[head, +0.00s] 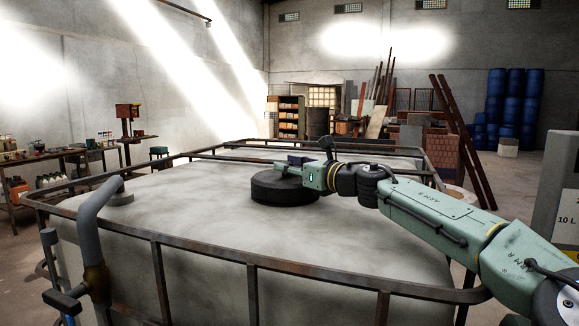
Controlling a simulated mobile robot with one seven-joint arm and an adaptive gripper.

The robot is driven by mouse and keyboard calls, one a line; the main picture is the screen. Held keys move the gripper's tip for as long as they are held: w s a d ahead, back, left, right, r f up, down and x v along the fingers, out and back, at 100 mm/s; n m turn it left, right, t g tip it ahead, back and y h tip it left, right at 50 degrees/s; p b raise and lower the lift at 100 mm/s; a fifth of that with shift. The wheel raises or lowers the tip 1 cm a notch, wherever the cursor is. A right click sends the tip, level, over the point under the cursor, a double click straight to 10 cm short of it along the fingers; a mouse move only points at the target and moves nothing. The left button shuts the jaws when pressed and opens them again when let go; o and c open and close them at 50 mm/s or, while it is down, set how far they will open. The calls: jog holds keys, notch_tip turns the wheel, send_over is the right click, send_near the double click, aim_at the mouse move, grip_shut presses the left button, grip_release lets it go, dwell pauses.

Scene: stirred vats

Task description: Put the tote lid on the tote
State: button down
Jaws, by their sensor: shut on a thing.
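The tote (190,215) is a large pale tank with a grey, stained top inside a rusty metal frame. The black round tote lid (285,190) lies level at the middle of its top, or just above it. I cannot tell whether a gap is left under the lid, and any opening beneath is hidden. My gripper (284,169) reaches in from the right and is shut at the lid's upper side, seemingly on a grip there. The fingertips are small and partly hidden.
The frame's rail (215,257) runs around the tote's top edge. A grey pipe (92,225) bends over the front left corner onto the top. Benches, planks and blue barrels (514,95) are farther off.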

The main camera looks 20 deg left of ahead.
jog(key=shift+f, duration=0.3)
jog(key=c, duration=1.5)
grip_release()
jog(key=shift+r, duration=0.1)
jog(key=shift+b+v, duration=1.3)
jog(key=shift+v, duration=4.25)
